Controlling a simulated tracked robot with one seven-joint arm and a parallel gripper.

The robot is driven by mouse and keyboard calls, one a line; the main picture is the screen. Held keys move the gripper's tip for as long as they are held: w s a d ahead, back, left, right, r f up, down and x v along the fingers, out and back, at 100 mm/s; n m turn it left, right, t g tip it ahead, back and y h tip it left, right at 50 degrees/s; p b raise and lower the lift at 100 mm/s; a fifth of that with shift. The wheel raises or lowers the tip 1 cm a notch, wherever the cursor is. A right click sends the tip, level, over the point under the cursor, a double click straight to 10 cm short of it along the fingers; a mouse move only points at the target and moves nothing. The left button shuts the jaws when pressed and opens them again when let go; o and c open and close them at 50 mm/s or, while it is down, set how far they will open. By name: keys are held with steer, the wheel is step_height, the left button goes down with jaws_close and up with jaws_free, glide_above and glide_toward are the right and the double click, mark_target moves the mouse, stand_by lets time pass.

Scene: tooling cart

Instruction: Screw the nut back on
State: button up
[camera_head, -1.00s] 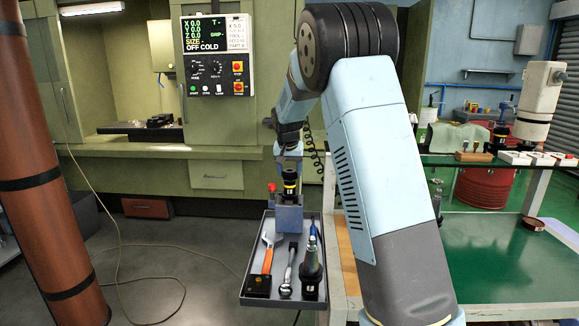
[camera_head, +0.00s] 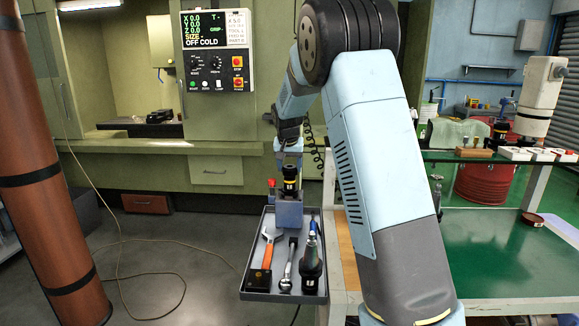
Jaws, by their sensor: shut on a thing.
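My gripper (camera_head: 289,168) points straight down over the small blue-grey tool-holding block (camera_head: 289,214) at the back of the tray. A black tool holder with a yellow band (camera_head: 290,187) stands upright in that block. The gripper's fingers are around the top of this holder and shut on the nut there. The nut is small and mostly covered by the fingers, so its seating and thread cannot be made out. A red knob (camera_head: 271,185) sits at the block's left side.
The grey tray (camera_head: 262,292) holds an orange-handled wrench (camera_head: 267,256), a steel wrench (camera_head: 287,272) and a second tool holder (camera_head: 311,265). A green-topped cart (camera_head: 490,255) stands at right. The machine with its control panel (camera_head: 218,52) is behind; a brown pipe (camera_head: 40,200) is at left.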

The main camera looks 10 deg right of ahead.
steer(key=shift+f, duration=0.8)
stand_by(1.7)
steer(key=m, duration=0.2)
steer(key=m+h, duration=0.1)
steer(key=m, duration=0.1)
steer(key=shift+w+a+m+g+h, duration=0.2)
steer(key=shift+m+g+h, duration=0.1)
steer(key=shift+m+g, duration=0.1)
steer(key=shift+s+d+m, duration=0.1)
steer(key=shift+m, duration=0.5)
steer(key=shift+g, duration=0.3)
steer(key=m+g, duration=0.1)
steer(key=m, duration=0.1)
steer(key=m+h, duration=0.1)
steer(key=m, duration=0.2)
steer(key=shift+m+g, duration=0.3)
steer(key=shift+g, duration=0.1)
steer(key=shift+m, duration=0.3)
